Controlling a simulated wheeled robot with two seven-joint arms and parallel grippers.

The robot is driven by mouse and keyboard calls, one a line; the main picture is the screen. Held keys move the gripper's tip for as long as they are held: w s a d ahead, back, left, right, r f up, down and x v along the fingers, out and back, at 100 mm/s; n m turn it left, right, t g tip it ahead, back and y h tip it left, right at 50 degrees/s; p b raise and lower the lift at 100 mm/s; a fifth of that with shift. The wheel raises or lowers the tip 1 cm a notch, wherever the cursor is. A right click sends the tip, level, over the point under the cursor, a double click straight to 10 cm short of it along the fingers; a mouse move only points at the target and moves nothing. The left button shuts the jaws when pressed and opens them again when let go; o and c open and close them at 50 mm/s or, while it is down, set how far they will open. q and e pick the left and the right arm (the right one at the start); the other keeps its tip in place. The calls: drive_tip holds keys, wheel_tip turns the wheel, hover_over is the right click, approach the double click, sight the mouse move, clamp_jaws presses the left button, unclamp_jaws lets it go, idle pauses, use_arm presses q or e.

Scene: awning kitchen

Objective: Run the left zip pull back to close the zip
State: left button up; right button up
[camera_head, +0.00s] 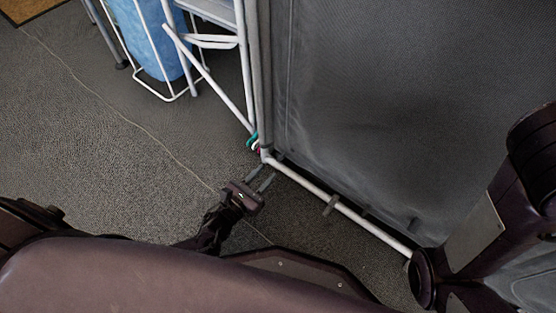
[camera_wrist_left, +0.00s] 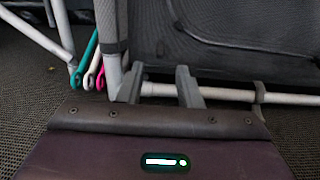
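My left gripper (camera_head: 262,177) is low by the foot of the dark grey fabric panel (camera_head: 400,90), near the corner where the white poles meet. In the left wrist view its two grey fingers (camera_wrist_left: 160,84) stand apart, with the white bottom pole (camera_wrist_left: 222,94) showing behind them and nothing clearly held. The fabric panel (camera_wrist_left: 225,35) also fills the upper right there. A seam runs up the panel's left edge in the head view. I cannot make out the left zip pull or the zip's teeth. My right arm shows at the right, but its gripper does not.
Teal (camera_wrist_left: 85,58), white and pink loops hang at the pole corner, left of my left fingers. A white folding frame (camera_head: 215,85) and a blue bin in a wire stand (camera_head: 160,45) are at the upper left. The grey carpet (camera_head: 90,140) at left is clear.

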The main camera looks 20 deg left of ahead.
use_arm(q)
drive_tip(key=b+x, duration=0.2)
drive_tip(key=x, duration=0.3)
drive_tip(key=shift+w+d+f+b, duration=0.1)
drive_tip(key=shift+w+f+b, duration=0.1)
drive_tip(key=shift+b, duration=0.2)
drive_tip(key=shift+w+d+r, duration=0.2)
drive_tip(key=shift+w, duration=0.3)
clamp_jaws()
